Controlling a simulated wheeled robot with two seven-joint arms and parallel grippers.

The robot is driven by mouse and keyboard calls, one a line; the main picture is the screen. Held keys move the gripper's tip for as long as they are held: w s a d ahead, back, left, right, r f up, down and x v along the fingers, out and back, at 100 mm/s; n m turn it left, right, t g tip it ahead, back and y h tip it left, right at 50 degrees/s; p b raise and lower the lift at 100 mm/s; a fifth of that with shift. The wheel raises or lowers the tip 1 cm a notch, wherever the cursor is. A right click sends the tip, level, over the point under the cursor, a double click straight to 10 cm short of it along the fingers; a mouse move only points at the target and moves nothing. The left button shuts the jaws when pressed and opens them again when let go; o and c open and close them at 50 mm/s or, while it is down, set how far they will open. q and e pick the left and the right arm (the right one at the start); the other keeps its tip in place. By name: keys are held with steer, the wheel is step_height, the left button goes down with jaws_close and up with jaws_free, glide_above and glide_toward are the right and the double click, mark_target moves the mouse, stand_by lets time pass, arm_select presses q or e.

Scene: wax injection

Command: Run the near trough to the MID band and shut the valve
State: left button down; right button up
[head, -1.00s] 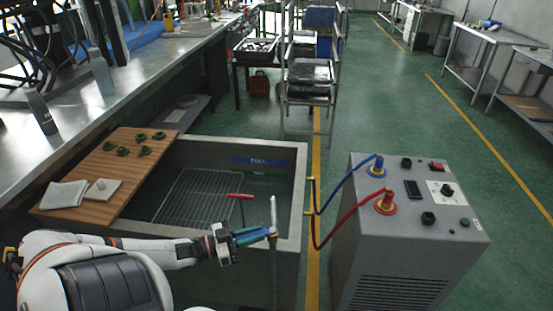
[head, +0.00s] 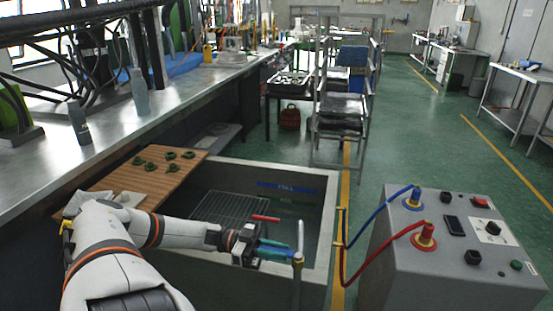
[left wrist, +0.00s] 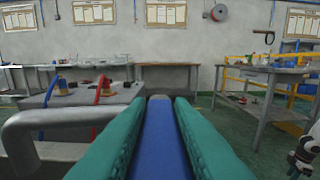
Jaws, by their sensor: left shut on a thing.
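The near trough (head: 331,205) is a grey, open-topped tank in the head view, with a wire rack (head: 232,207) inside and blue lettering (head: 287,187) on its far inner wall. The liquid level against any band cannot be read. A metal tap pipe (head: 300,238) stands at its near right corner; its curved grey spout (left wrist: 70,116) fills the left of the left wrist view. My left gripper (head: 277,248) is shut on a blue lever (left wrist: 158,138) beside this pipe, green fingers on both sides. A red T-handle (head: 265,218) is just behind the gripper. My right gripper is not in view.
A wooden board (head: 160,185) with several green rings (head: 151,167) lies across the trough's left side. A grey control box (head: 455,265) stands to the right, with blue (head: 372,217) and red (head: 380,242) hoses running towards the trough. Green floor lies open beyond it.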

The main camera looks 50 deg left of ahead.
arm_select(q)
steer(key=c, duration=1.3)
jaws_free()
steer(key=shift+a, duration=0.1)
steer(key=v, duration=1.1)
steer(key=shift+s+a+b, duration=0.25)
steer(key=shift+a+b, duration=0.05)
steer(key=shift+a, duration=0.05)
